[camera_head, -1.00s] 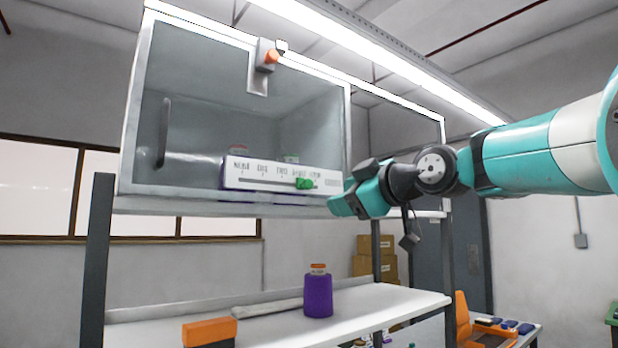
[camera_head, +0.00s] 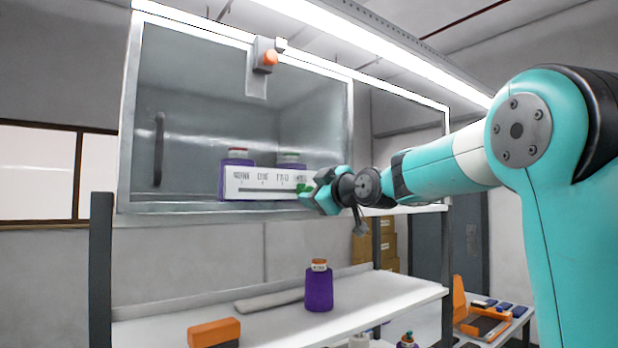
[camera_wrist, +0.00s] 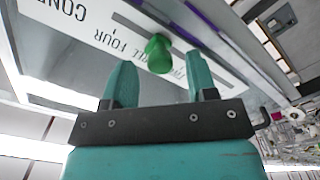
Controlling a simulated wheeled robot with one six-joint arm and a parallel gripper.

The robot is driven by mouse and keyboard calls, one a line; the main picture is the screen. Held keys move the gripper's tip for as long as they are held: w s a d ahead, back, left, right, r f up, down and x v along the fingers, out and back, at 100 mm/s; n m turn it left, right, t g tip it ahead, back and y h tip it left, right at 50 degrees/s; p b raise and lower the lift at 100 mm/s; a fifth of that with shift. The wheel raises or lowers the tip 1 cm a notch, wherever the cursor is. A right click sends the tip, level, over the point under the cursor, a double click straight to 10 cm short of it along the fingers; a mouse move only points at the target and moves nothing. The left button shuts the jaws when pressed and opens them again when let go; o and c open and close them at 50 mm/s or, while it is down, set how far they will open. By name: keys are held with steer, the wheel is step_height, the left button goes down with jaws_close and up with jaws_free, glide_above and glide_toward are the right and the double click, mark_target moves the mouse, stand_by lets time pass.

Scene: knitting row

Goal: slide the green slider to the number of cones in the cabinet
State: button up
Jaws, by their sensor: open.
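A white label panel (camera_head: 255,184) with printed number words stands at the front of the glass-walled cabinet (camera_head: 150,207). The green slider (camera_head: 305,188) is at the panel's right part, partly hidden by my gripper (camera_head: 312,200). In the wrist view the green slider (camera_wrist: 158,54) lies between my open fingertips (camera_wrist: 160,68), close to the printed word FOUR; contact is not clear. Behind the panel show two cones: a purple one with a red top (camera_head: 237,156) and one with a pale greenish top (camera_head: 290,160). Their lower parts are hidden, and more cones could be hidden.
Below the cabinet, a white shelf (camera_head: 390,292) holds a purple cone (camera_head: 319,288) and an orange block (camera_head: 214,332). The cabinet's left door handle (camera_head: 158,150) and an orange knob (camera_head: 268,58) stand out in front. Cardboard boxes (camera_head: 388,245) are behind.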

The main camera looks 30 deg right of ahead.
steer(key=shift+w+p, duration=0.4)
steer(key=shift+w, duration=0.8)
